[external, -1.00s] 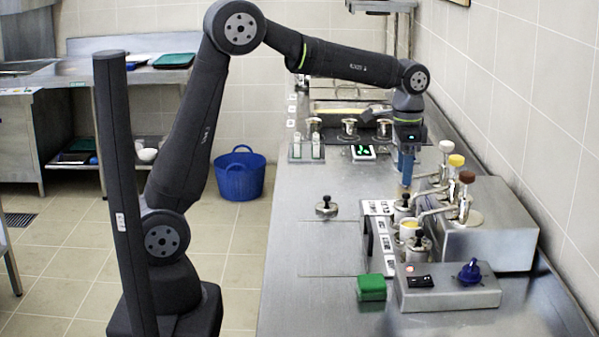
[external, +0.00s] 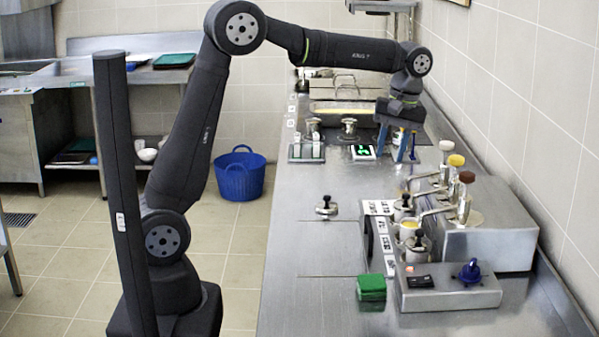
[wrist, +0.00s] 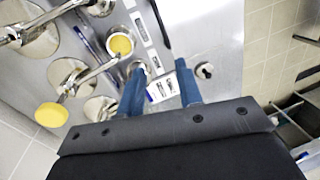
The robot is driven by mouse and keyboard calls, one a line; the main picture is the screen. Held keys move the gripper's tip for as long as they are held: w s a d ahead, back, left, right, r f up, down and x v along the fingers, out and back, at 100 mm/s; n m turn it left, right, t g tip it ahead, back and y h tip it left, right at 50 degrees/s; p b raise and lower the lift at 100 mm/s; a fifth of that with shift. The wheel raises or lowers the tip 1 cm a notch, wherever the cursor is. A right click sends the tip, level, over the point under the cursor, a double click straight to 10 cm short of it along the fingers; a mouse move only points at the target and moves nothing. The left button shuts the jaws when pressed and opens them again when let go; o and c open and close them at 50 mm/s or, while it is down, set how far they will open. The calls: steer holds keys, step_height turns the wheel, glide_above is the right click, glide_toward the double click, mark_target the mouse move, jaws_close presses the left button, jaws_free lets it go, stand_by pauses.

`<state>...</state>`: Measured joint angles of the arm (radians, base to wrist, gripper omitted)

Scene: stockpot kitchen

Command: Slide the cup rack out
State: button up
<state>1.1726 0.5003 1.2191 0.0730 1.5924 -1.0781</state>
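The cup rack (external: 374,235) is low, with white labels along its edge. It sits on the steel counter in front of the pump dispenser and holds several metal cups, one with yellow contents (external: 409,230). In the wrist view the labelled rack edge (wrist: 141,27) and the yellow cup (wrist: 120,45) show at top middle. My gripper (external: 406,148) is in the air beyond the rack, towards the back of the counter. Its blue fingers are apart with nothing between them. They also show in the wrist view (wrist: 160,90), with a labelled part seen below between them.
The pump dispenser (external: 490,235) stands right of the rack. A control box with a blue knob (external: 470,271) and a green block (external: 371,287) are at the near end. A small black-knobbed lid (external: 326,207) lies left. The counter's left side is mostly clear.

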steer(key=n, duration=0.1)
glide_toward(369, 223)
steer(key=f, duration=0.2)
steer(key=a+f, duration=0.1)
steer(key=f, duration=0.4)
steer(key=shift+w+a+f, duration=0.1)
steer(key=shift+a+f, duration=0.05)
steer(key=shift+f, duration=0.2)
jaws_close()
